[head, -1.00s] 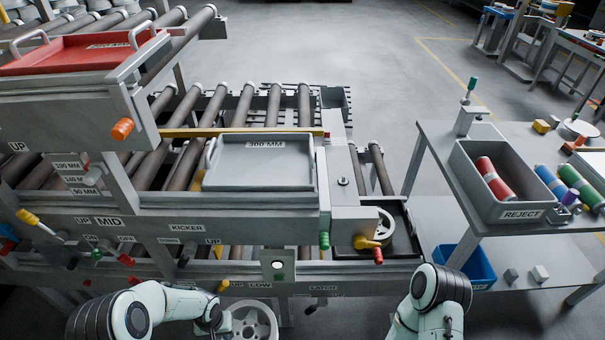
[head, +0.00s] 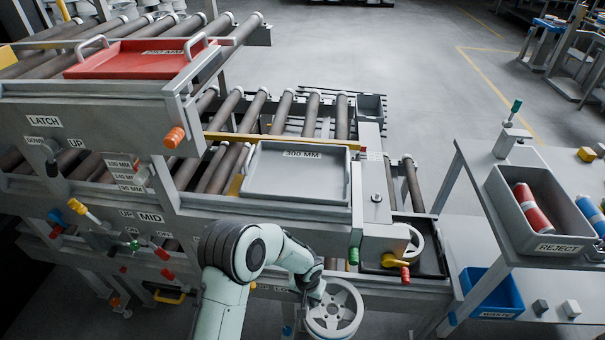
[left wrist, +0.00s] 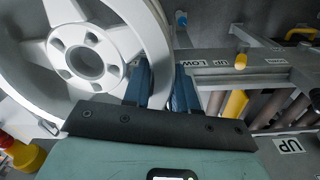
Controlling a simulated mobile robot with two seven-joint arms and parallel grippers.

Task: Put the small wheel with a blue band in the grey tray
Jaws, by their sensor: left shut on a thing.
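My left gripper (head: 316,292) is shut on the rim of a pale silver spoked wheel (head: 335,310), in front of the roller rack. In the left wrist view the wheel (left wrist: 88,60) fills the upper left, and the blue fingers (left wrist: 160,85) close on its rim. No blue band shows on the visible side of this wheel. The grey tray (head: 262,190), labelled 300 MM, sits empty on the middle level of the rack, above and behind the wheel. My right gripper is out of view.
A red tray (head: 130,62) stands on the upper level at left. A grey post and a black tray (head: 430,245) with a pale ring are right of the grey tray. The reject bin (head: 510,215) and blue waste bin (head: 490,295) are further right.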

